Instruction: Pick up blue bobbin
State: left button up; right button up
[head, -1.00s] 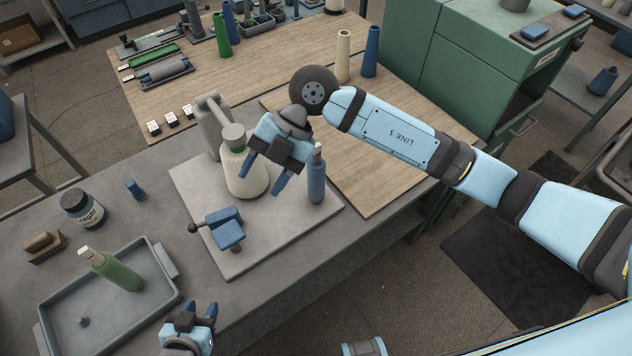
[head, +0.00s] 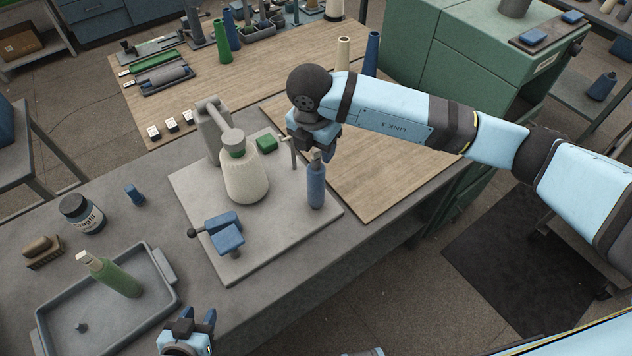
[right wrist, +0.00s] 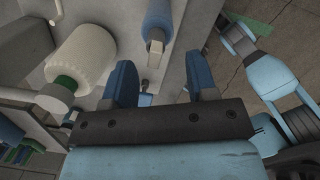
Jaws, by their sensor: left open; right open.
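The blue bobbin (head: 316,188) stands upright at the right side of the grey winder plate (head: 265,245), its pale tip upward. My right gripper (head: 313,152) is open and close above it, at the tip's height. In the right wrist view the blue bobbin (right wrist: 158,22) lies ahead of the gap between the open blue fingers of my right gripper (right wrist: 162,75), and nothing is clamped. My left gripper (head: 192,316) is open and empty at the bottom of the head view, near the table's front edge.
A cream yarn cone (head: 244,180) stands on the plate left of the bobbin, with a blue clamp (head: 225,234) in front. A grey tray (head: 160,308) holds a green bobbin (head: 118,277). The wooden board (head: 385,175) to the right is clear near the bobbin.

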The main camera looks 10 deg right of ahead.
aim_at(315, 158)
jog(key=shift+w+f+p, duration=0.2)
jog(key=shift+f+p, duration=0.15)
jog(key=shift+f, duration=1)
jog(key=shift+w+f+p, duration=0.15)
jog(key=shift+f+p, duration=0.2)
jog(key=shift+f, duration=0.95)
jog(key=c, duration=0.9)
